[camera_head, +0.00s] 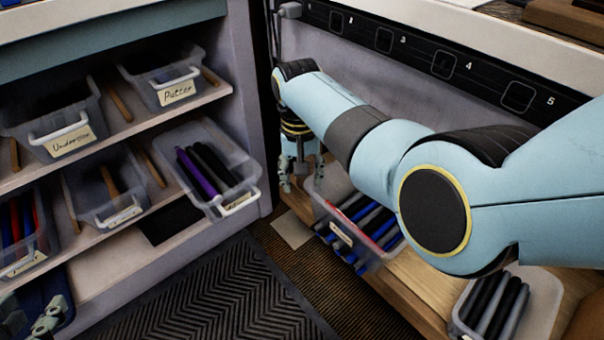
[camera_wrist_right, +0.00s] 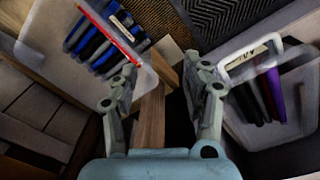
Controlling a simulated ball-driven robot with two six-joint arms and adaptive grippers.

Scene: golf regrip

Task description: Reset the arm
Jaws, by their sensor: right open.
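My right arm reaches in from the right in the head view and hangs its gripper (camera_head: 302,178) downward beside the near bin (camera_head: 340,232) of grips. In the right wrist view, the right gripper (camera_wrist_right: 165,82) has its fingers spread apart with nothing between them; a wooden edge and dark floor show behind. One finger side is near the bin with blue and black grips, the other near a bin with purple and black grips. My left gripper (camera_head: 48,318) shows only partly at the lower left corner of the head view; its fingertips are unclear.
A shelf unit on the left holds labelled clear bins, including the Putter bin (camera_head: 165,84) and a bin with purple and black grips (camera_head: 212,172). Another bin (camera_head: 497,306) sits at the lower right. A dark patterned mat (camera_head: 200,300) covers the clear floor.

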